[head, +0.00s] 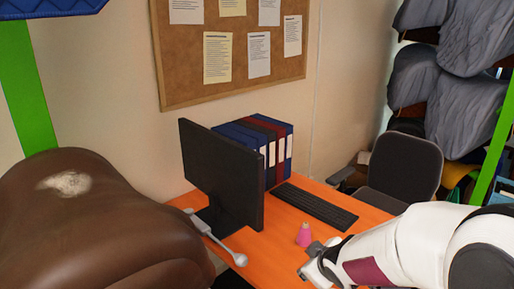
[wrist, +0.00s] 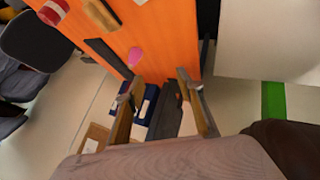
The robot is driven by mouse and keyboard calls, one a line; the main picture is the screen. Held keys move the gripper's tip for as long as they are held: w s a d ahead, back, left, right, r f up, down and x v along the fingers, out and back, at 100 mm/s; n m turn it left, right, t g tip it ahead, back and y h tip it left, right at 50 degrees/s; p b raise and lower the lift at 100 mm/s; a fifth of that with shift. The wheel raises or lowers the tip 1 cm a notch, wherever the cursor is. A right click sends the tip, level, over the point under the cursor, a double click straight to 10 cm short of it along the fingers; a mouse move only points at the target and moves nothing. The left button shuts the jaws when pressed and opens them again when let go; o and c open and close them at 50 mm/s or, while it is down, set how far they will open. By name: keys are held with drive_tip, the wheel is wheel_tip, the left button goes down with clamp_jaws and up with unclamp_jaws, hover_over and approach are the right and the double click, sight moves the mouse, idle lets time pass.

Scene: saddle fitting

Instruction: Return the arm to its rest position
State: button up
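My gripper (head: 312,262) is at the lower right in the head view, at the end of my white arm, over the front part of the orange desk (head: 275,245). In the wrist view my gripper (wrist: 158,84) has its two fingers spread apart, with nothing held between them. The brown rounded body (head: 100,225), with a pale patch on top, fills the lower left of the head view, well apart from my gripper. A dark brown part of it shows at the right edge of the wrist view (wrist: 300,140).
A pink cone-shaped object (head: 304,236) stands close by my gripper. A black monitor (head: 220,172), binders (head: 262,145) and keyboard (head: 316,205) are on the desk. A dark chair (head: 404,168) stands behind.

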drive_tip(key=s+d+r+m+h, duration=0.1)
drive_tip(key=s+d+r+m, duration=0.25)
drive_tip(key=s+r, duration=0.25)
drive_tip(key=s+r+m+g, duration=0.1)
drive_tip(key=s+r+m, duration=0.1)
drive_tip(key=s, duration=0.9)
drive_tip(key=s+r+m+g, duration=0.1)
drive_tip(key=s+r+m, duration=0.1)
drive_tip(key=s, duration=1)
drive_tip(key=shift+s+r+m+g, duration=0.25)
drive_tip(key=shift+m+g, duration=0.15)
drive_tip(key=shift+m, duration=0.15)
